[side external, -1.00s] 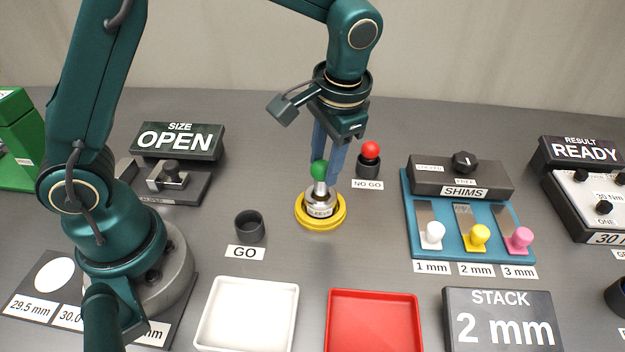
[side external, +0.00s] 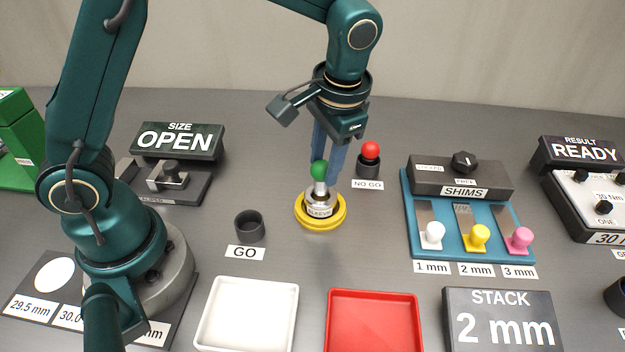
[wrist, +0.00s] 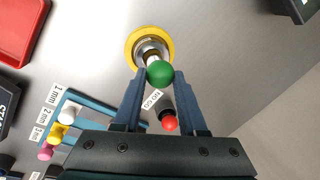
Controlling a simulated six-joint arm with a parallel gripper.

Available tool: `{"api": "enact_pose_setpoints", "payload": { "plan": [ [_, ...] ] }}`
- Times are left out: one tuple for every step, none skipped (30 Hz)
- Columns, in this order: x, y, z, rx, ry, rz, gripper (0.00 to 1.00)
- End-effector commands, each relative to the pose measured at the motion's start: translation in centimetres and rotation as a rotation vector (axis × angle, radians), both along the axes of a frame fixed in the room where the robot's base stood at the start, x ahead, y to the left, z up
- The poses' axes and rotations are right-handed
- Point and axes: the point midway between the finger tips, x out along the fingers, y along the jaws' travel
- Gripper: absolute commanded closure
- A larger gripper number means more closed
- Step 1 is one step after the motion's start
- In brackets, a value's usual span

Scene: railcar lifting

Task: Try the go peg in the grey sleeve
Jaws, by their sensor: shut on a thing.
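The go peg has a green ball top (side external: 319,170) and a pale shaft; its lower end is in or at the mouth of the grey sleeve (side external: 320,205). The sleeve stands upright on a round yellow base (side external: 337,219). My gripper (side external: 327,172) is shut on the go peg, and the green ball also shows between the fingers in the wrist view (wrist: 160,74). How deep the peg sits is hidden. The GO holder (side external: 250,226) is empty. The no-go peg, with a red ball (side external: 370,150), stands in its own holder behind right of the sleeve.
A white tray (side external: 247,345) and a red tray (side external: 374,293) lie in front. The blue shim rack (side external: 468,249) is at right, with a STACK display (side external: 503,320) before it. The SIZE display (side external: 177,141) reads OPEN; the RESULT display (side external: 584,152) reads READY. Bare table surrounds the yellow base.

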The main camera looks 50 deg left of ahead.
Motion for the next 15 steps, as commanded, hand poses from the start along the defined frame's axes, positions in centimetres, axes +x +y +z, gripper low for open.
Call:
{"api": "enact_pose_setpoints", "payload": {
  "plan": [
    [-0.01,0.00,-0.05,0.000,0.000,0.000,1.00],
    [-0.01,0.00,-0.09,0.000,0.000,0.000,1.00],
    [-0.01,0.00,-0.14,0.000,0.000,0.000,1.00],
    [-0.01,0.01,-0.18,0.000,0.000,0.000,1.00],
    [-0.01,0.01,-0.23,0.000,0.000,0.000,1.00],
    [-0.01,0.00,-0.30,0.000,0.000,0.000,1.00],
    [0.00,0.01,-0.34,0.000,0.000,0.000,1.00],
    [0.00,0.01,-0.38,0.000,0.000,0.000,1.00],
    [0.00,0.01,-0.44,0.000,0.000,0.000,1.00],
    [-0.01,0.01,-0.48,0.000,0.000,0.000,1.00],
    [-0.01,0.01,-0.52,0.000,0.000,0.000,1.00],
    [-0.01,0.01,-0.58,0.000,0.000,0.000,1.00],
    [-0.02,0.01,-0.62,0.000,0.000,0.000,1.00],
    [-0.02,0.01,-0.66,0.000,0.001,0.000,1.00],
    [-0.02,0.01,-0.70,0.000,0.001,0.000,1.00]
  ]
}}
